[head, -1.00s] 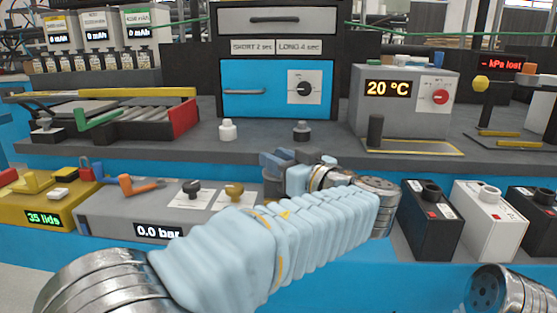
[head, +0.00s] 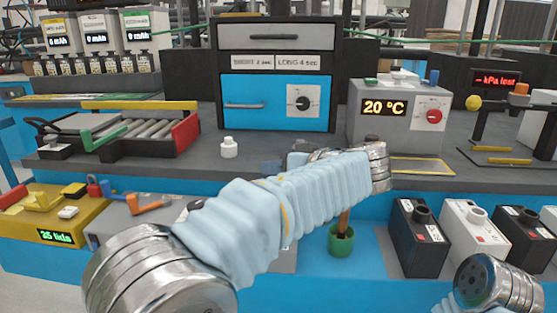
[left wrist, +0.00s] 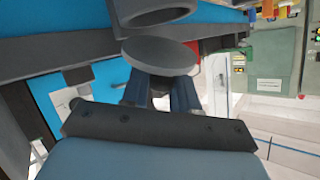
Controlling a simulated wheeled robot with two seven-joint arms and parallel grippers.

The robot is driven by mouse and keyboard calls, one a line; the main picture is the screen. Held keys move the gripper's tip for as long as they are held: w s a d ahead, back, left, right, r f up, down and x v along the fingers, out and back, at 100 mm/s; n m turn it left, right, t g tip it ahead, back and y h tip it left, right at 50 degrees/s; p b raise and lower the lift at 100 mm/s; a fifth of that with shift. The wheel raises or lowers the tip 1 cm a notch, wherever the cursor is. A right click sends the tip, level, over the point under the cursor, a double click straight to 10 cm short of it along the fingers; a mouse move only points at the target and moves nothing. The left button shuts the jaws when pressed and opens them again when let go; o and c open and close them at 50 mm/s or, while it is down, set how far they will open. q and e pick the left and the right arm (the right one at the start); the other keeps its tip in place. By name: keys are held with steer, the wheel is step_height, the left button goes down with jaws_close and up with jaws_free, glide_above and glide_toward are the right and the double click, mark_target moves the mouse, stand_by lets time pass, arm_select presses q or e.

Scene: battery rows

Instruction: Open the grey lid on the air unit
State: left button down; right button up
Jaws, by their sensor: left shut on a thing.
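The grey air unit (head: 118,226) stands at the front left, its display hidden behind my left arm. An orange lever (head: 148,206) lies on its top. My left gripper (left wrist: 160,90) is shut on a round grey disc, which looks like the grey lid (left wrist: 162,54). Just past the disc is the open rim of a dark grey cylinder (left wrist: 160,14); whether the two touch I cannot tell. In the head view my left gripper (head: 272,166) is mostly hidden behind its own wrist. My right gripper is not in view.
A green pot (head: 341,241) with a brown stick stands beside my left arm. Black and white boxes (head: 466,240) stand at the right. A yellow unit (head: 50,222) is at the far left. A small white bottle (head: 229,148) stands on the bench behind.

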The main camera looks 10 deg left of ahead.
arm_select(q)
steer(key=shift+w+r+m+g+p, duration=0.2)
steer(key=shift+m+g+p, duration=0.1)
steer(key=shift+p, duration=0.25)
steer(key=c, duration=1)
jaws_free()
steer(key=shift+f, duration=0.1)
steer(key=shift+o, duration=0.2)
steer(key=shift+d, duration=0.1)
steer(key=v, duration=1.3)
steer(key=shift+s+d+r, duration=0.15)
steer(key=shift+s+r, duration=0.05)
steer(key=shift+r, duration=0.1)
